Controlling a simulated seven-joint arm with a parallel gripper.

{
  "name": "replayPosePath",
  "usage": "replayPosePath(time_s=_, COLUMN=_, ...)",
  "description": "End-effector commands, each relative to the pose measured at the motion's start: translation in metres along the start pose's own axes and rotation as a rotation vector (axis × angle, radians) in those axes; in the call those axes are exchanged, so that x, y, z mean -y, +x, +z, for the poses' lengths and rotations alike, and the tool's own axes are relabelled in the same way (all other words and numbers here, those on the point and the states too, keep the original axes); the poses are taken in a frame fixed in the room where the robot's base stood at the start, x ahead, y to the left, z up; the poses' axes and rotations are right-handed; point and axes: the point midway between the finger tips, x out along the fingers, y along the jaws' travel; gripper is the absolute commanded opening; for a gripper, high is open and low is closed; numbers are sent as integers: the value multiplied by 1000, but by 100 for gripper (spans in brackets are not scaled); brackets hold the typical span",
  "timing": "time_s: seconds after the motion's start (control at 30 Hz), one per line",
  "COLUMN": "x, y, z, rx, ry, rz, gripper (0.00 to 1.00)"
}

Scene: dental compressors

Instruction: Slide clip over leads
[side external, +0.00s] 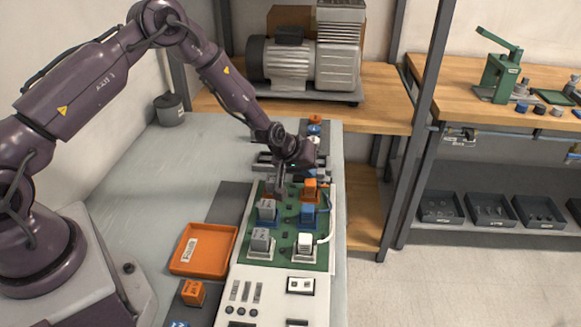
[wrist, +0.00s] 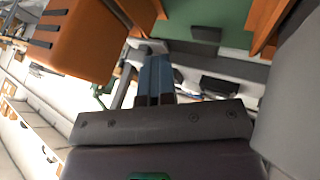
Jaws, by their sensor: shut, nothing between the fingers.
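My gripper (side external: 278,190) points down at the back-left part of a green board (side external: 286,251), with its fingers shut and empty. An orange block (side external: 310,187) stands just right of the fingers, and a blue block (side external: 308,213) is in front of it. A white block (side external: 305,241) at the front right of the board has a white lead (side external: 327,232) curving up its right side. Two grey-topped blocks (side external: 266,209) stand on the left. I cannot make out which part is the clip. In the wrist view, a large orange block (wrist: 85,40) is close at the upper left.
An orange tray (side external: 203,248) lies left of the board, with a small orange block (side external: 193,292) in front of it. A switch panel (side external: 258,295) adjoins the board's front. The grey bench (side external: 150,190) is clear at left. A compressor (side external: 310,60) stands on the shelf behind.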

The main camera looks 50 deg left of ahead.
Motion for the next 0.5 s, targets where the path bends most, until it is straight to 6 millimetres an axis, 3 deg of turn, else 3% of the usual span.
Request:
replayPosePath(time_s=0.27, x=-4, y=-7, z=0, rx=-3, ry=2, rz=9, gripper=0)
replayPosePath(time_s=0.5, x=-3, y=-52, z=-1, rx=-3, ry=2, rz=5, gripper=0)
